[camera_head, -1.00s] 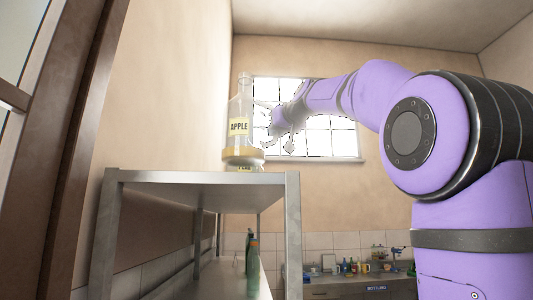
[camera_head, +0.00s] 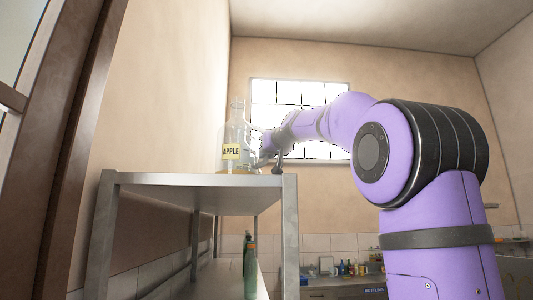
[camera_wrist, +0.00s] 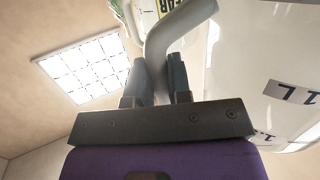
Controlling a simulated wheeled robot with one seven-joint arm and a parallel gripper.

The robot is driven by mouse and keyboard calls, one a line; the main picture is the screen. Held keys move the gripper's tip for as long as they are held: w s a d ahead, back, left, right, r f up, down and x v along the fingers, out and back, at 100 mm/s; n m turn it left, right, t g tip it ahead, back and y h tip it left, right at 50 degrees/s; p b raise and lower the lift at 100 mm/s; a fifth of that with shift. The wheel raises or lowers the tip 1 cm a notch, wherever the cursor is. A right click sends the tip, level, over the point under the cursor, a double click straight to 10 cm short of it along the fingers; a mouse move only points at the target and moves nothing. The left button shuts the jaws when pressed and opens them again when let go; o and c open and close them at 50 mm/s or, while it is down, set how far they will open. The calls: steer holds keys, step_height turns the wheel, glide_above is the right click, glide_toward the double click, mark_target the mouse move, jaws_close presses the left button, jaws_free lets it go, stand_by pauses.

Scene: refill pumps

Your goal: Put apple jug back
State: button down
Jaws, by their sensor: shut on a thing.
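The apple jug (camera_head: 237,135) is clear glass with a yellow APPLE label and stands upright at the top shelf (camera_head: 200,181). The low view does not show whether its base touches the shelf. My gripper (camera_head: 268,158) is at its right side. In the wrist view my gripper (camera_wrist: 162,75) has its fingers closed around the jug's pale curved handle (camera_wrist: 182,25). The jug's body (camera_wrist: 285,60) fills the right side there, with a 1L mark. A yellow label ending in "EAR" (camera_wrist: 167,7) shows behind the handle.
A green bottle (camera_head: 250,268) stands on the lower shelf (camera_head: 219,280). A wall rises close on the shelf's left. A counter with several small items (camera_head: 345,268) is at the back, below a window (camera_head: 300,95).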

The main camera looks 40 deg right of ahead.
steer(key=c, duration=1.1)
jaws_free()
steer(key=shift+f, duration=0.1)
steer(key=shift+o, duration=0.2)
steer(key=shift+s+r, duration=0.15)
steer(key=shift+r, duration=0.05)
steer(key=v, duration=1.1)
steer(key=shift+s, duration=0.35)
steer(key=shift+a, duration=0.1)
